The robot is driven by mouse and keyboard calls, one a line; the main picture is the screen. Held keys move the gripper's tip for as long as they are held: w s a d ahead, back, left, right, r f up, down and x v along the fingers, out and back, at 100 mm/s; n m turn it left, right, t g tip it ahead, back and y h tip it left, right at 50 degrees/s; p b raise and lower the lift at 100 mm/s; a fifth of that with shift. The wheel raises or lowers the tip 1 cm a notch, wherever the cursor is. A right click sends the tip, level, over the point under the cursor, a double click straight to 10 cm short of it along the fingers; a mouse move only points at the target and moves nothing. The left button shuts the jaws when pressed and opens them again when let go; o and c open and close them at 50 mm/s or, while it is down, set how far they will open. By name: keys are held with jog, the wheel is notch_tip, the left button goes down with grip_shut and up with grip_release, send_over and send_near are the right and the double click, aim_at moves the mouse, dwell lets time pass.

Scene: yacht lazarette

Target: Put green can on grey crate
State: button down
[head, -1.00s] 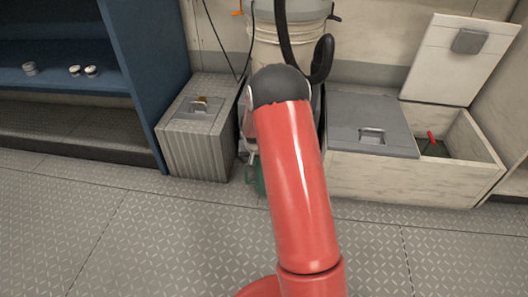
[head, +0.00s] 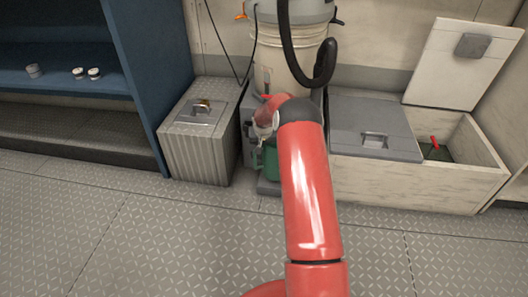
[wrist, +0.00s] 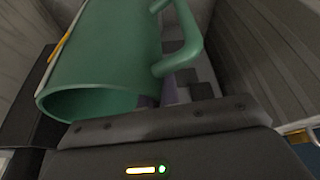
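The green can (head: 270,162), a mug-like vessel with a side handle, is low beside the grey ribbed box's right side in the head view, partly hidden by my arm. In the wrist view the green can (wrist: 110,60) fills the upper left, its open rim close to my gripper's dark palm. My gripper (head: 264,128) is right at the can, mostly hidden by my arm. I cannot tell whether its fingers are closed on the can. The grey ribbed box (head: 200,150), which looks like the grey crate, stands on the floor left of the can.
A small brass-coloured item (head: 203,104) is on top of the ribbed box. A pale bucket with a black hose (head: 290,60) stands behind. A pale locker (head: 420,185) with an open lid is at right, blue shelving (head: 150,85) at left. The front floor is clear.

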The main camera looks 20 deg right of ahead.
aim_at(270, 166)
jog(key=shift+w+d+f+b, duration=0.1)
jog(key=shift+f+b, duration=0.05)
jog(key=shift+f, duration=0.8)
jog(key=shift+w+d+f+b, duration=0.1)
jog(key=shift+f+b, duration=0.05)
jog(key=shift+f, duration=0.75)
jog(key=shift+a+f, duration=0.1)
jog(key=shift+f, duration=0.05)
jog(key=c, duration=1.6)
grip_release()
